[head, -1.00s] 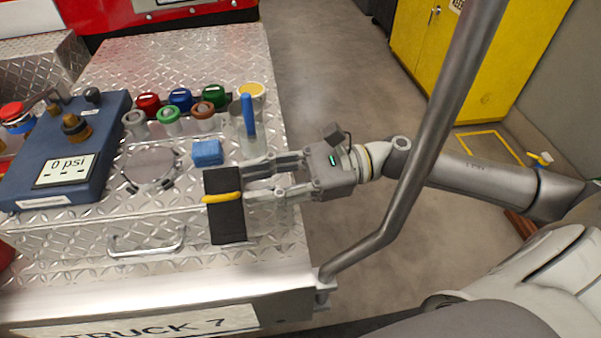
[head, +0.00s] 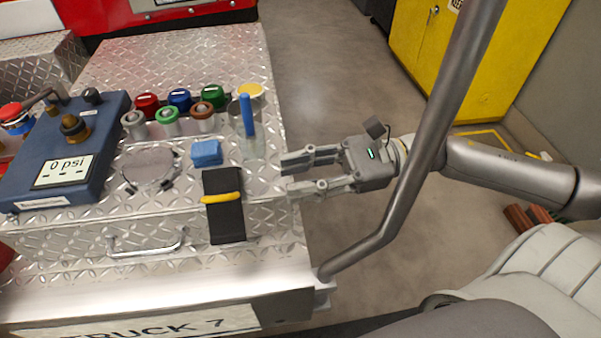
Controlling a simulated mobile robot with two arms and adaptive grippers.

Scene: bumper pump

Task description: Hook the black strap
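The black strap (head: 227,222) lies over the front edge of the diamond-plate bumper top and hangs down its front face. A yellow bar (head: 222,198) crosses the strap near its upper part; I cannot tell whether the strap is caught on it. My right gripper (head: 286,175) is open and empty, to the right of the strap and apart from it, above the right edge of the bumper. Its two fingers point left. My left gripper is not in view.
A blue block (head: 207,153) and a clear cup with a blue-handled tool (head: 248,115) stand behind the strap. Coloured caps (head: 180,99) and a blue gauge box (head: 70,150) are further left. A grey rail (head: 420,160) rises in front of my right arm.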

